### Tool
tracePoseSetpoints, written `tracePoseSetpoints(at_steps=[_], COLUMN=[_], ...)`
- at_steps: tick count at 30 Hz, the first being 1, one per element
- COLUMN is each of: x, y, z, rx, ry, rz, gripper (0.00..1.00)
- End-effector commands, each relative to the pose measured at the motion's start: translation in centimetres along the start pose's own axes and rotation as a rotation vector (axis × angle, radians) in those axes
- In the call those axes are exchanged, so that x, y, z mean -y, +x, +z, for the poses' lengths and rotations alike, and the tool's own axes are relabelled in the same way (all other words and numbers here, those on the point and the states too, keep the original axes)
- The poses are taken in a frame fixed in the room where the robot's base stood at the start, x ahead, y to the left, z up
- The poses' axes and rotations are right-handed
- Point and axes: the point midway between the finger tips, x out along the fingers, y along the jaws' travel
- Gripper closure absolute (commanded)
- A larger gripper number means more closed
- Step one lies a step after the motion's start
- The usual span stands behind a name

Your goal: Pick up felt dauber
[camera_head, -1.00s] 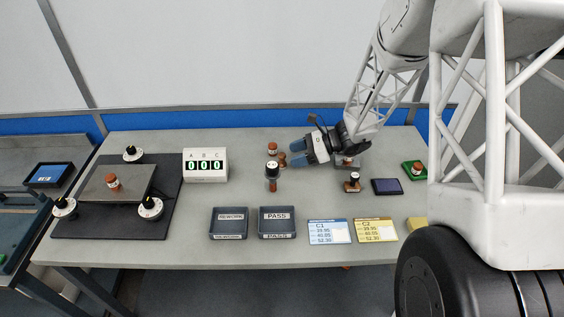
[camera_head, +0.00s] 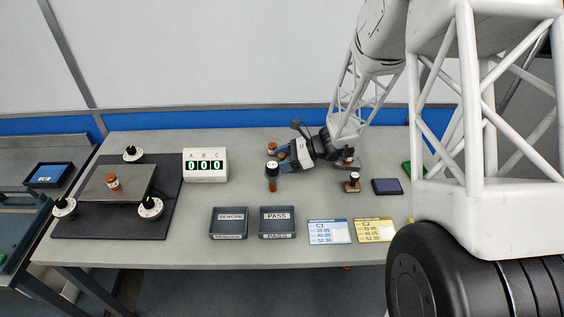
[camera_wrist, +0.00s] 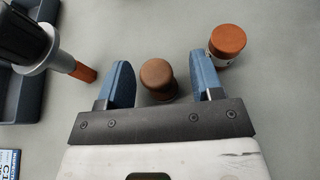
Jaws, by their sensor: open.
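The felt dauber seems to be the brown, round-topped wooden piece (camera_wrist: 157,76) standing between my fingers in the wrist view. In the head view only a small part of the brown piece (camera_head: 282,155) shows beside the fingers. My gripper (camera_head: 282,160) is low over the bench, its blue fingers pointing left. In the wrist view my gripper (camera_wrist: 163,68) is open, with one finger on each side of the brown piece and visible gaps. Its lower part is hidden from above.
A jar with an orange lid (camera_wrist: 228,42) stands just beyond the right finger. A black-handled tool with an orange tip (camera_wrist: 40,45) is at left. Two dark trays (camera_head: 228,223), a counter (camera_head: 205,165), a stamp (camera_head: 352,182) and an ink pad (camera_head: 387,186) are nearby.

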Motion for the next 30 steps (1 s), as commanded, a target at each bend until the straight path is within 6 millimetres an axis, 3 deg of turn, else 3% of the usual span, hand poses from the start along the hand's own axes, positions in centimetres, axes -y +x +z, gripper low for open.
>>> tracePoseSetpoints(at_steps=[14,24,30], x=[-0.01,-0.01,-0.01], y=[0.0,-0.01,-0.01], z=[0.0,-0.01,0.0], rx=[0.0,0.0,0.0], ry=[0.0,0.001,0.001], rz=[0.0,0.0,0.0], gripper=[0.4,0.91,0.92])
